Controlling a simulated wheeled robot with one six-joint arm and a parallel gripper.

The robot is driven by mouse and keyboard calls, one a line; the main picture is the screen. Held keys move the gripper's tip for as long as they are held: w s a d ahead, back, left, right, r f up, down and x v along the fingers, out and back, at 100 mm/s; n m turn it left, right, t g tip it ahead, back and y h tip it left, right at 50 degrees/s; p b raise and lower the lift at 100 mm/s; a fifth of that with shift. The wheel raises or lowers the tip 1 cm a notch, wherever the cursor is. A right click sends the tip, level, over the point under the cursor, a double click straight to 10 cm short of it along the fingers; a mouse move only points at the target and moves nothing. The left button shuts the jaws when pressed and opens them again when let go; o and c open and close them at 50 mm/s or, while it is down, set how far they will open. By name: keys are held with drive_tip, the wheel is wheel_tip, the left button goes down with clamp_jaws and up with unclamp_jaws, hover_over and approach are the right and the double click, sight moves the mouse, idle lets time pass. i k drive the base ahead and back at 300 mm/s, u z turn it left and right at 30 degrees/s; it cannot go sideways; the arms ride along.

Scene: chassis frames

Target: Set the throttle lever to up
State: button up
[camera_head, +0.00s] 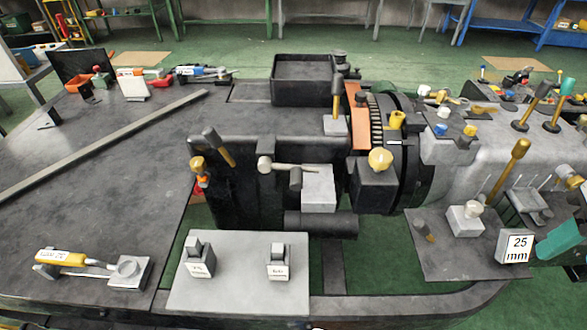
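No readable label marks the throttle lever, so I cannot tell which of several levers it is. A yellow-handled lever (65,258) lies nearly flat at the front left, its arm running right to a grey pivot block (128,270); the writing on its handle is too small to read. Two short grey levers, one at the left (198,256) and one at the right (278,261), stand on a pale plate (238,299). A lever with a long tan handle (513,165) leans up to the right at the right side. My gripper is not in view.
A dark machine block (240,190) fills the middle, with a toothed wheel (376,122) behind it. The dark left tabletop (95,190) is mostly clear.

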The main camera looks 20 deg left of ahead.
sight(265, 164)
drive_tip(key=u, duration=0.05)
drive_tip(key=k, duration=0.5)
drive_tip(key=u, duration=0.8)
drive_tip(key=i, duration=0.7)
drive_tip(key=z, duration=0.4)
